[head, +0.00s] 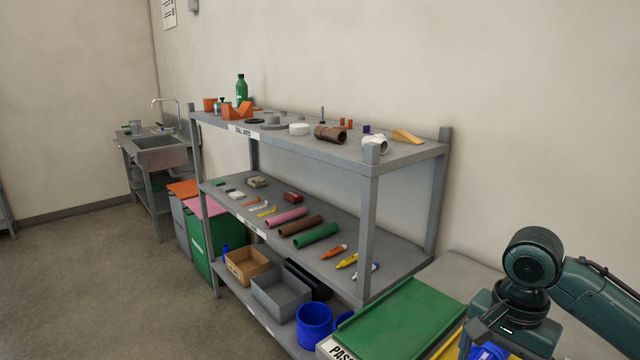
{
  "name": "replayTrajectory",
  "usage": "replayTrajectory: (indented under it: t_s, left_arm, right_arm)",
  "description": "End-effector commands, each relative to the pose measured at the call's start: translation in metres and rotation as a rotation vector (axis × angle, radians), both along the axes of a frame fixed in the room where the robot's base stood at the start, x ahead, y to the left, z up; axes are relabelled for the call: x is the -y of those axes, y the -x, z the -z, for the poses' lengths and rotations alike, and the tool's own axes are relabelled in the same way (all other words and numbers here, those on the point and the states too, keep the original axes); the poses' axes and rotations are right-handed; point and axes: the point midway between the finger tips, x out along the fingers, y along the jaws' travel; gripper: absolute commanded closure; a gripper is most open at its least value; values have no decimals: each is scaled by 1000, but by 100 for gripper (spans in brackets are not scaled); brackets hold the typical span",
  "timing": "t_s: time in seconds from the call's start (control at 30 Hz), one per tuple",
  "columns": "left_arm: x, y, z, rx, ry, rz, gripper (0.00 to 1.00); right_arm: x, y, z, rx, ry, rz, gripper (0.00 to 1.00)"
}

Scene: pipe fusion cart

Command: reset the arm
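My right arm (535,262) comes in from the right edge, its dark green links bent down at the lower right. Its wrist and the top of the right gripper (500,328) are at the bottom edge, above a work surface beside the shelf. The fingers are cut off by the frame, so I cannot tell whether they are open or shut. A blue thing (488,351) shows just under the gripper; I cannot tell whether it is held. My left arm and gripper are not in view.
A grey shelf unit (405,152) holds small parts, coloured rolls and bins. A green mat or tray (400,322) lies left of my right gripper. A sink (160,152) stands far left. The floor at left is clear.

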Motion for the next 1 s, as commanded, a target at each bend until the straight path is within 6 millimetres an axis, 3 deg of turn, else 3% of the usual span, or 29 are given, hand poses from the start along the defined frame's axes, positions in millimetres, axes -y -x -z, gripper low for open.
replayTrajectory:
  t_s: [0.37, 0.6, 0.77, 1.0]
  left_arm:
    - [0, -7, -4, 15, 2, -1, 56]
    - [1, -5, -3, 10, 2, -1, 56]
    - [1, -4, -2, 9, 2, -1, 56]
    - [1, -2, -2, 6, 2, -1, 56]
  right_arm:
    - [-67, 30, 76, 107, -98, -436, 19]
    - [-109, 74, 122, 267, -158, -731, 19]
    - [-109, 108, 143, 355, -112, -855, 19]
    - [-80, 153, 161, 355, 27, -955, 19]
